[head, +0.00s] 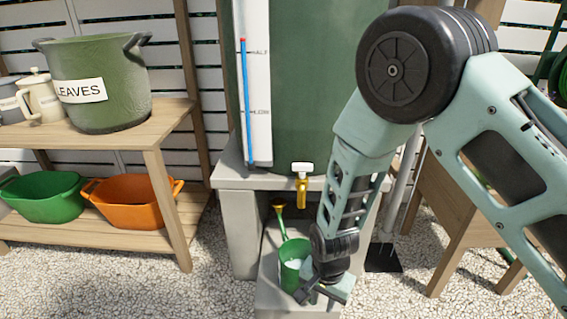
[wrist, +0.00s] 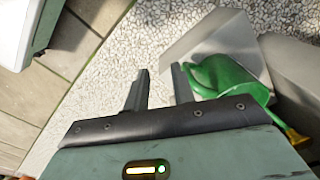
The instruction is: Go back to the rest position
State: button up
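My gripper (wrist: 160,75) is open, with only gravel showing between its fingers in the wrist view. In the head view it hangs low (head: 318,292), beside the right side of a green watering can (head: 293,272). The can stands on a low grey block (head: 272,294) below the yellow tap (head: 302,188). Its yellow-tipped spout points up and to the left, and something pale shows inside it. In the wrist view the can (wrist: 228,76) lies to the right of the right finger; I cannot tell whether they touch.
A large green water barrel (head: 315,85) with a gauge stands on a grey stand (head: 240,182). A wooden shelf (head: 150,138) at left holds a green LEAVES pot (head: 98,95), with green (head: 42,198) and orange (head: 130,203) tubs below. A wooden table leg (head: 452,235) stands at right.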

jog(key=s+a+r+n+y, duration=0.1)
jog(key=s+r+n, duration=0.2)
jog(key=r, duration=0.5)
jog(key=s+a+r+n, duration=0.1)
jog(key=s+r+n, duration=0.2)
jog(key=r, duration=0.5)
jog(key=s+d+r+n+p, duration=0.2)
jog(key=s+d+r+n, duration=0.55)
jog(key=s+r, duration=0.5)
notch_tip(320, 180, up, 37)
jog(key=p, duration=3.7)
jog(key=shift+w+a+r+h, duration=0.2)
jog(key=shift+w+h, duration=0.1)
jog(key=shift+w, duration=0.15)
